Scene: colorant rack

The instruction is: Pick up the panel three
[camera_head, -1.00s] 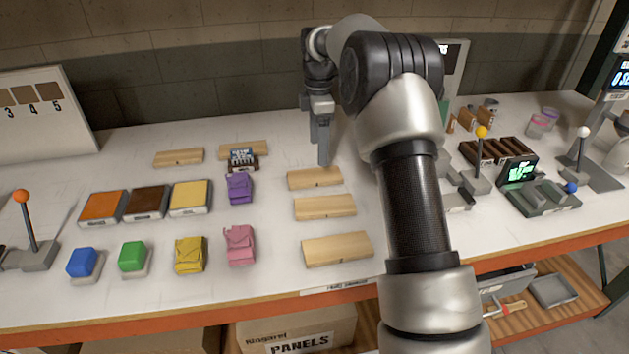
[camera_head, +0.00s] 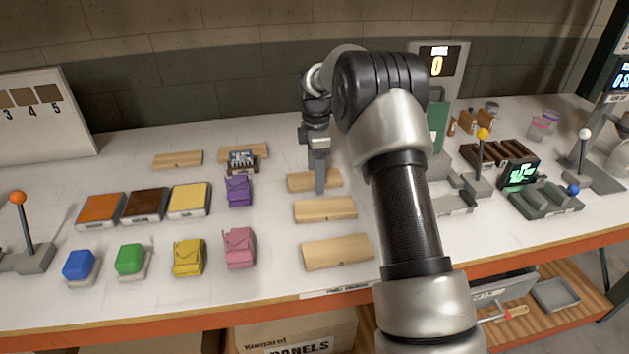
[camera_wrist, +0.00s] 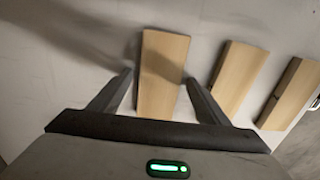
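Several pale wooden panels lie flat on the white table. One panel (camera_head: 303,182) is directly under my gripper (camera_head: 320,190), whose fingers hide part of it. In the wrist view, this panel (camera_wrist: 166,52) shows between the two spread fingers of my gripper (camera_wrist: 159,76), with a gap on each side. My gripper is open and empty. Two more panels, a middle one (camera_head: 325,209) and a front one (camera_head: 337,252), lie in the same column. Two others, a left one (camera_head: 178,160) and a right one (camera_head: 232,153), lie at the back. I cannot read which panel is number three.
Left of the column lie a purple bag (camera_head: 238,190), a pink bag (camera_head: 239,248) and a yellow bag (camera_head: 188,257). Orange (camera_head: 101,210), brown and yellow pads are further left. A lever (camera_head: 481,150) and a dark rack (camera_head: 500,152) stand right of my arm.

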